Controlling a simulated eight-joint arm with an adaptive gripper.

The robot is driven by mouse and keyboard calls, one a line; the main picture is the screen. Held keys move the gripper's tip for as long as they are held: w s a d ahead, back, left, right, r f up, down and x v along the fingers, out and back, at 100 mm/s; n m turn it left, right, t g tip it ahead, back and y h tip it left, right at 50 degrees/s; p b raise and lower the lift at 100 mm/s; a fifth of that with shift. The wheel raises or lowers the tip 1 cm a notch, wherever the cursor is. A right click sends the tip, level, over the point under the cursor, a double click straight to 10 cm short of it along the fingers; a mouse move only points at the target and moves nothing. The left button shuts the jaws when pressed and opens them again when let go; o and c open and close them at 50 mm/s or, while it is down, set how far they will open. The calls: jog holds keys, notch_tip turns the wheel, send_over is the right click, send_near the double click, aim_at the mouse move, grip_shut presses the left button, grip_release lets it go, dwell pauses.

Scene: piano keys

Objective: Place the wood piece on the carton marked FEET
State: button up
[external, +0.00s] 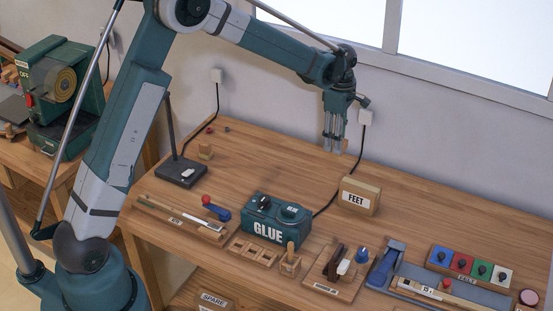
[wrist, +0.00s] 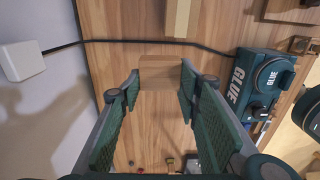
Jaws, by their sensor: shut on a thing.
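The wood piece (wrist: 162,70) is a small pale block between the fingertips of my gripper (wrist: 160,84) in the wrist view. My gripper is shut on it. In the external view my gripper (external: 334,146) points down near the back wall, and only a bit of the wood piece shows at its tips. The carton marked FEET (external: 359,196) is a tan box on the bench, to the right of and nearer the camera than my gripper. It also seems to show at the top edge of the wrist view (wrist: 178,18), apart from the wood piece.
The teal GLUE machine (external: 275,220) stands left of the carton. Its black cable (external: 330,203) runs past the carton to a wall socket (external: 365,117). A black stand (external: 181,172) is at the left. Trays and coloured knobs (external: 470,266) line the front right.

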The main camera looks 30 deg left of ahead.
jog(key=s+d+r, duration=0.1)
jog(key=s+d, duration=0.1)
jog(key=d, duration=0.3)
jog(key=s+d+r+p, duration=0.1)
jog(key=s+d, duration=0.1)
jog(key=d, duration=0.3)
jog(key=shift+d+r+p, duration=0.25)
jog(key=shift+p, duration=0.05)
jog(key=shift+f, duration=0.1)
send_over(358, 184)
jog(key=shift+f, duration=3.05)
jog(key=shift+f, duration=1.85)
jog(key=shift+f, duration=0.2)
jog(key=o, duration=0.8)
